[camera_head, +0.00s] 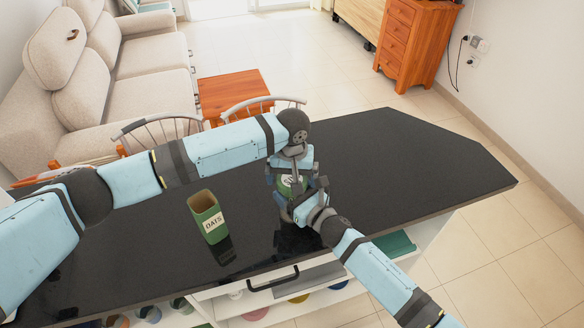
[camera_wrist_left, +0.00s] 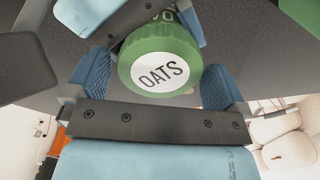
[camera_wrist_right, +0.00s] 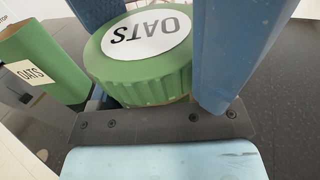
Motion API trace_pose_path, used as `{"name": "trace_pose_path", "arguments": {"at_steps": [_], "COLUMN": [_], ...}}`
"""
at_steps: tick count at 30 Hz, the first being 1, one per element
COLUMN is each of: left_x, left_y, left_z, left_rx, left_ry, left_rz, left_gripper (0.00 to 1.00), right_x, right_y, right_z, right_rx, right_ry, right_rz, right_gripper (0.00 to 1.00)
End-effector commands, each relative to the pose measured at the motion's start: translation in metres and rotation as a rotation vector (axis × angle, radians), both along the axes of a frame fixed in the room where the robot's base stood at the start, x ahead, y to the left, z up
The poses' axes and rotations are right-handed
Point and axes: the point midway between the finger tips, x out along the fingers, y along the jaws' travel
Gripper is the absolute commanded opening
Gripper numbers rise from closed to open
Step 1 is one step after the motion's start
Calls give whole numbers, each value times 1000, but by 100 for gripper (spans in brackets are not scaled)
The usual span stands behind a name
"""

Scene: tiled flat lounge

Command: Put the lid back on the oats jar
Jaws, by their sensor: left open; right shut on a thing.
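Finger contact there is unclear.
The dark counter (camera_head: 400,165) is clear at right and around the jar. Chair backs (camera_head: 165,128) stand along its far edge. A drawer handle (camera_head: 272,281) and open shelves are below its near edge. Both my arms meet over the middle.

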Motion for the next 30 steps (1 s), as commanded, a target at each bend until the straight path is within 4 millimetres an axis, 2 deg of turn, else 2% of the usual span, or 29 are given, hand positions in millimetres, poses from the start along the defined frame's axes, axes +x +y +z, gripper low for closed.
{"name": "trace_pose_path", "arguments": {"at_steps": [9, 11, 15, 16, 23, 26, 30], "left_x": [0, 0, 0, 0, 0, 0, 0], "left_y": [0, 0, 0, 0, 0, 0, 0], "left_z": [-3, -3, -3, -3, -3, -3, -3], "left_rx": [0, 0, 0, 0, -1, -1, -1], "left_ry": [0, 0, 0, 0, 0, 1, 1], "left_rz": [0, 0, 0, 0, -44, -181, -483], "left_gripper": [100, 88, 56, 53, 53, 53, 53], "right_x": [0, 0, 0, 0, 0, 0, 0], "right_y": [0, 0, 0, 0, 0, 0, 0], "right_z": [0, 0, 0, 0, 0, 0, 0], "right_rx": [0, 0, 0, 0, 0, 0, 0], "right_ry": [0, 0, 0, 0, 0, 0, 0], "right_rz": [0, 0, 0, 0, 0, 0, 0], "right_gripper": [6, 6, 6, 6, 6, 6, 6]}}
